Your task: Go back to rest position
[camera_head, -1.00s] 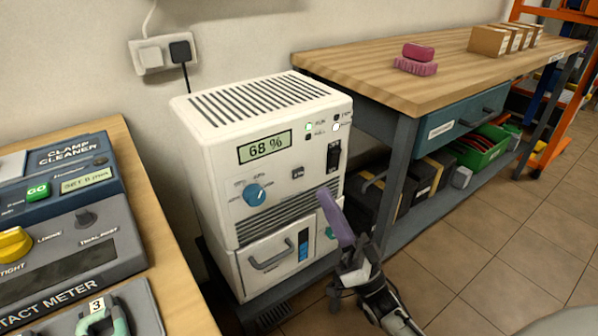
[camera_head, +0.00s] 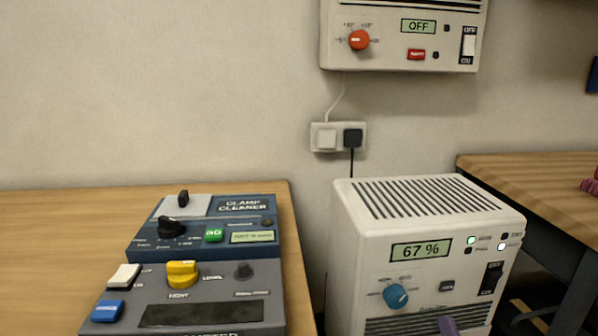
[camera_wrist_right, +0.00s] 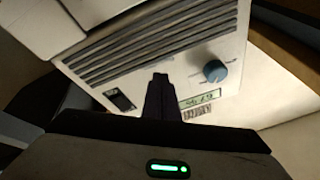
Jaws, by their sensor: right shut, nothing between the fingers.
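In the head view the white unit (camera_head: 440,205) reads 67 % and has a blue knob (camera_head: 396,296). I cannot tell whether the fingers touch it. My left gripper is not in view.
On the wooden bench at left (camera_head: 60,235) stand the clamp cleaner (camera_head: 245,205) and a grey meter panel (camera_head: 205,312). A wall unit (camera_head: 400,55) with a red knob reads OFF. A socket (camera_head: 338,137) sits below it. Another wooden bench (camera_head: 520,170) is at right.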

